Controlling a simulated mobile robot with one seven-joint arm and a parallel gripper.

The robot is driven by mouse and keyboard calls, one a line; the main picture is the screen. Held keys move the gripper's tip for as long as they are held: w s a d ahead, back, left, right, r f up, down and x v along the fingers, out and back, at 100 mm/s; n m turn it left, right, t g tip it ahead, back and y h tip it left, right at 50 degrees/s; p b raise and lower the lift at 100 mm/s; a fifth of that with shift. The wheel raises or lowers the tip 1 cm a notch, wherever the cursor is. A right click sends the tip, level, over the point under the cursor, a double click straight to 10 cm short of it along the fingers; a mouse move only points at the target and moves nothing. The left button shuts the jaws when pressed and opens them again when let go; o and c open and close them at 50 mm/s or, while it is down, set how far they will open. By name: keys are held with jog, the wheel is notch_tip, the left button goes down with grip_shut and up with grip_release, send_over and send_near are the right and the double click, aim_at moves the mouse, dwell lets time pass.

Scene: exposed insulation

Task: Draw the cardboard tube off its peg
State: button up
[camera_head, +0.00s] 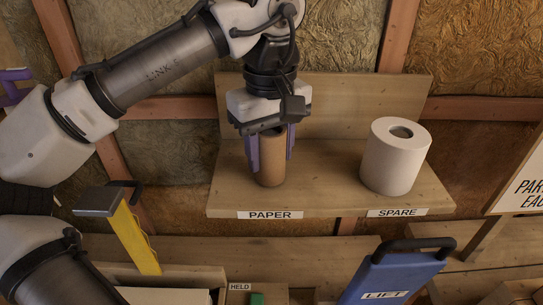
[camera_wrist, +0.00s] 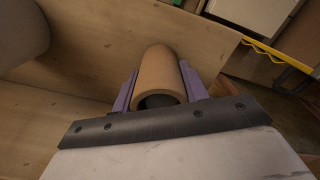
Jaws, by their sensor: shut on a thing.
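The brown cardboard tube (camera_head: 270,160) stands upright on the wooden shelf (camera_head: 320,165), behind the label PAPER (camera_head: 269,215). My gripper (camera_head: 269,152) comes down from above, with its purple fingers on either side of the tube, shut on it. In the wrist view the tube (camera_wrist: 160,72) lies between the two fingers (camera_wrist: 158,92), and its open end faces the camera. The inside of the tube looks dark, and I cannot make out the peg. The tube's lower end appears at or very near the shelf top.
A white paper roll (camera_head: 395,157) stands at the right of the shelf behind the label SPARE (camera_head: 397,212). A backboard (camera_head: 350,105) rises behind. Below are a yellow-handled tool (camera_head: 134,238), a blue LIFT panel (camera_head: 392,275) and a HELD label (camera_head: 240,287).

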aim_at(270, 134)
jog(key=shift+r+p, duration=0.4)
jog(key=shift+p, duration=0.05)
jog(key=shift+r+p, duration=1.2)
jog(key=shift+r, duration=3.8)
